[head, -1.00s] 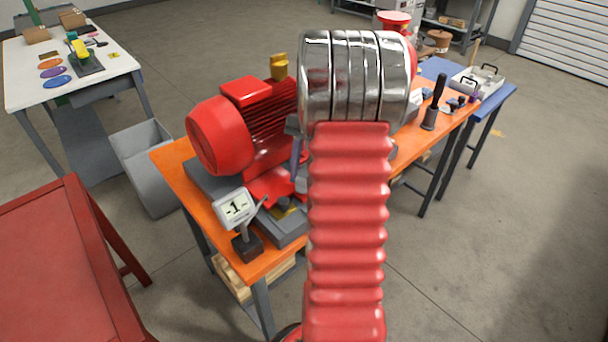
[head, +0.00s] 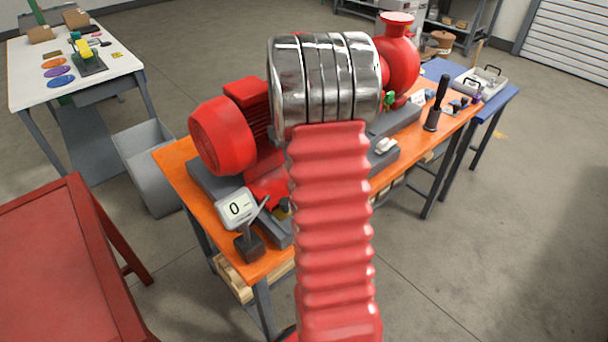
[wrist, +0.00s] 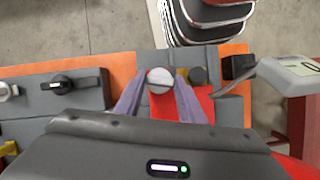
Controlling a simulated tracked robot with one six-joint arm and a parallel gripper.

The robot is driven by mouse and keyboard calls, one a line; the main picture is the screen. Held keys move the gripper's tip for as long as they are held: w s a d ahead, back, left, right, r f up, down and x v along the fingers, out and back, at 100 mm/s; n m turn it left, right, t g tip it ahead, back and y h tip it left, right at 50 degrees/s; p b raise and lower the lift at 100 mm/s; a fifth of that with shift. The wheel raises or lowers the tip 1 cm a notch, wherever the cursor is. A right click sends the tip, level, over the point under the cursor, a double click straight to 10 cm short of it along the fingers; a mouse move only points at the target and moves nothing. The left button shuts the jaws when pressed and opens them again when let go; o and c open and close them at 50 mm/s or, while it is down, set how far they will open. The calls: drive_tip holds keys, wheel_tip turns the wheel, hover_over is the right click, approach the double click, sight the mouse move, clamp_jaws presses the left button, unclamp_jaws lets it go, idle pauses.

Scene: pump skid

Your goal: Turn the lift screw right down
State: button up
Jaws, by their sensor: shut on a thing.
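The lift screw (wrist: 160,76) shows in the wrist view as a round, pale head with a dark slot line across it. My gripper (wrist: 160,88) has its two purple-grey fingers on either side of this head and is shut on it. The red motor (head: 222,137) stands on the orange bench in the head view. A small readout (head: 235,208) in front of it shows 0, and it is also at the right of the wrist view (wrist: 304,66). In the head view my arm hides the gripper and the screw.
A grey block with a black knob (wrist: 72,84) lies left of the screw in the wrist view. A dark round head (wrist: 198,76) is close on its right. A red pump (head: 399,65) and a black upright handle (head: 437,105) stand farther along the orange bench (head: 172,158).

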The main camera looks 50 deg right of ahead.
drive_tip(key=shift+w+n+h, duration=0.15)
drive_tip(key=shift+n+h, duration=0.45)
drive_tip(key=shift+n, duration=0.7)
drive_tip(key=o, duration=1.1)
drive_tip(key=shift+a, duration=0.1)
drive_tip(key=shift+c, duration=0.2)
drive_tip(key=v, duration=1.3)
drive_tip(key=shift+w+r, duration=0.15)
drive_tip(key=shift+r, duration=0.15)
